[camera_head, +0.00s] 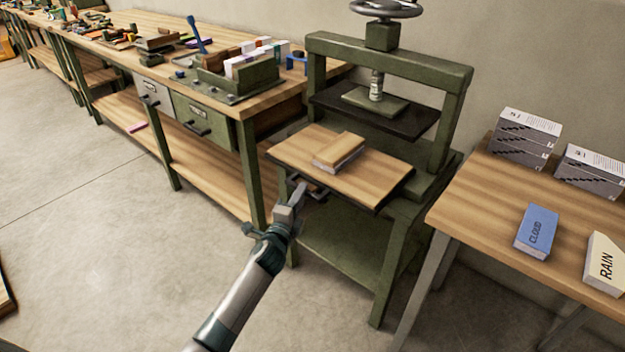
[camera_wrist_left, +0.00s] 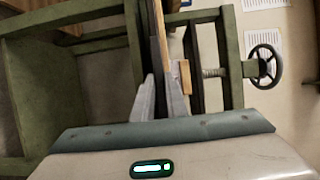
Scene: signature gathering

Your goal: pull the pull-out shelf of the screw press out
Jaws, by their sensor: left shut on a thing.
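The green screw press (camera_head: 389,55) stands against the wall, with a handwheel on top and a dark pressing plate (camera_head: 376,110) raised on its screw. Its wooden pull-out shelf (camera_head: 370,183) sticks out toward me below that plate. A tan book block (camera_head: 339,151) lies on the shelf. My left gripper (camera_head: 299,190) is at the shelf's front edge, shut on the dark handle there. In the left wrist view the two fingers (camera_wrist_left: 162,98) are close to the shelf (camera_wrist_left: 158,38), seen edge-on; the grip itself is partly hidden. My right gripper is not in view.
A long workbench (camera_head: 110,40) with drawers, tools and blocks runs along the left. A wooden table (camera_head: 480,202) at the right bears a blue CLOUD book (camera_head: 537,231), a cream RAIN book (camera_head: 604,262) and grey boxes (camera_head: 524,138). The floor in front is clear.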

